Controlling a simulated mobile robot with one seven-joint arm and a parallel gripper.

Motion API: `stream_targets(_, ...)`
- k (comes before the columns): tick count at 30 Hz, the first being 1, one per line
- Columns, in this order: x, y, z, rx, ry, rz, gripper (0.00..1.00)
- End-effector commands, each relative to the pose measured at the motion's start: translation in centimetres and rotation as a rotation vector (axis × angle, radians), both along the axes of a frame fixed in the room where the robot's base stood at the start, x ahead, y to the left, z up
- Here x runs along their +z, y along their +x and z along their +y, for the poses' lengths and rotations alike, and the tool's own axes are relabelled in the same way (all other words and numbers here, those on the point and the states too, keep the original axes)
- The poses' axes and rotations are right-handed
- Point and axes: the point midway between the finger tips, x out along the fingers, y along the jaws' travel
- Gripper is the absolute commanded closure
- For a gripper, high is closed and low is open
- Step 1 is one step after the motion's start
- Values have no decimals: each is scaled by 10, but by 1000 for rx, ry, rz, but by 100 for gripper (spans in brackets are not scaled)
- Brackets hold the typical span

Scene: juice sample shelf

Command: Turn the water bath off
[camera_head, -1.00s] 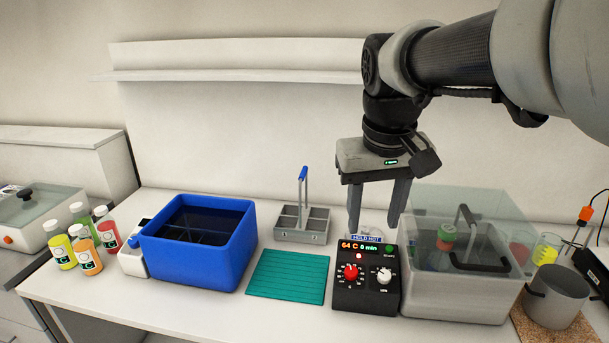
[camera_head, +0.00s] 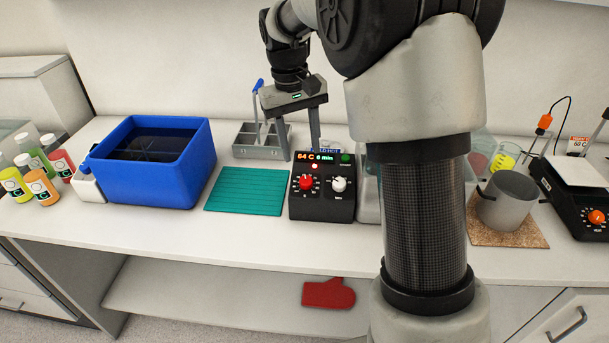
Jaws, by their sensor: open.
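The water bath's black control box (camera_head: 322,207) stands on the bench, with a lit display reading 64 C and 0 min, a red knob (camera_head: 306,182), a white knob (camera_head: 338,184) and a green button (camera_head: 345,158). A small red light shows under the display. The bath's clear tank (camera_head: 368,203) is to its right, mostly hidden behind my arm. My gripper (camera_head: 301,153) is open and empty, fingers pointing down, behind and above the left part of the control box. I cannot tell whether a finger touches anything.
A teal mat (camera_head: 247,192) and a blue tub (camera_head: 152,180) lie to the left. A grey divided carrier (camera_head: 258,153) with an upright handle stands close to my gripper. A pot (camera_head: 508,203) on a cork mat and a black hotplate (camera_head: 580,206) are at right. A red mitt (camera_head: 328,293) lies on the lower shelf.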

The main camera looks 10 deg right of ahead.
Motion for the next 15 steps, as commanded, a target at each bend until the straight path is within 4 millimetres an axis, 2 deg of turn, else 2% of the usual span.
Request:
stream_targets(1,-14,-1,-2,-1,-1,5,55)
stream_targets(6,-49,0,-6,-1,0,3,55)
stream_targets(10,-70,0,-8,-1,0,3,55)
stream_targets(15,-86,1,-10,-2,0,0,55)
